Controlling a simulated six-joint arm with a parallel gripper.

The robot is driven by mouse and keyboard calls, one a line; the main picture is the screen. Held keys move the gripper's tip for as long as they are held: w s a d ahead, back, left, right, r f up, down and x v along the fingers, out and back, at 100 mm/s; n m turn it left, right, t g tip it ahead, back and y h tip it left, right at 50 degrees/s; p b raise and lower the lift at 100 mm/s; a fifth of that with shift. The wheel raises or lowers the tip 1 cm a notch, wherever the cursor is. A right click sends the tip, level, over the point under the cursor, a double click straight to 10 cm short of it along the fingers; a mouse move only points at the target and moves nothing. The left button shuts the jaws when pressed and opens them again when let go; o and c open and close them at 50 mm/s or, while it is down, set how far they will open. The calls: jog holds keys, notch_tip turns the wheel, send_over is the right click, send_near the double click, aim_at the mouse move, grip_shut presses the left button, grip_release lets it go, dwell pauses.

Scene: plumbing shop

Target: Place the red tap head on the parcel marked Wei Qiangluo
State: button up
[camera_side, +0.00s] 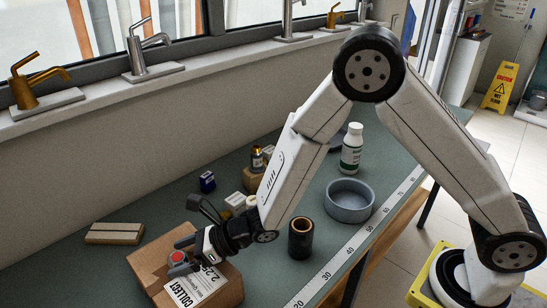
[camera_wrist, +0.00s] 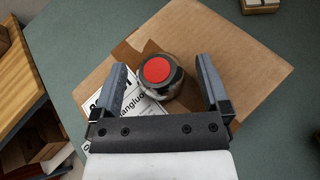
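The red tap head (camera_wrist: 156,70), a round red cap on a dark and metallic body, sits on a brown cardboard parcel (camera_wrist: 255,60). The parcel's white label (camera_wrist: 128,148) is partly covered, but the ending "angluo" can be read. My gripper (camera_wrist: 160,64) is open around the tap head, one finger on each side, with visible gaps to both. In the side view the red top (camera_side: 177,257) shows between the fingers of my gripper (camera_side: 182,259), low over the parcel (camera_side: 150,268). The tap head's base is hidden there.
Right of the parcel stand a dark cylinder (camera_side: 301,240) with a copper-coloured inside, a grey-blue bowl (camera_side: 349,202) and a white bottle (camera_side: 352,148). Small boxes stand behind my wrist, including a dark blue one (camera_side: 207,181). A pale block (camera_side: 115,233) lies at left. A ruler strip (camera_side: 345,253) lines the front edge.

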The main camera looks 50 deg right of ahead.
jog(key=shift+r, duration=0.15)
jog(key=shift+s+d+r, duration=0.1)
jog(key=shift+d, duration=0.15)
jog(key=v, duration=1.1)
jog(key=shift+s, duration=0.15)
jog(key=shift+d+r, duration=0.1)
jog(key=shift+d, duration=0.05)
dwell(0.4)
jog(key=d+m+h, duration=0.8)
jog(key=d+m, duration=0.5)
jog(key=m, duration=0.9)
jog(key=s+d+m+g+h, duration=0.3)
jog(key=s+d+m+g, duration=0.2)
jog(key=m, duration=1.8)
jog(key=s+d, duration=0.2)
jog(key=s, duration=0.2)
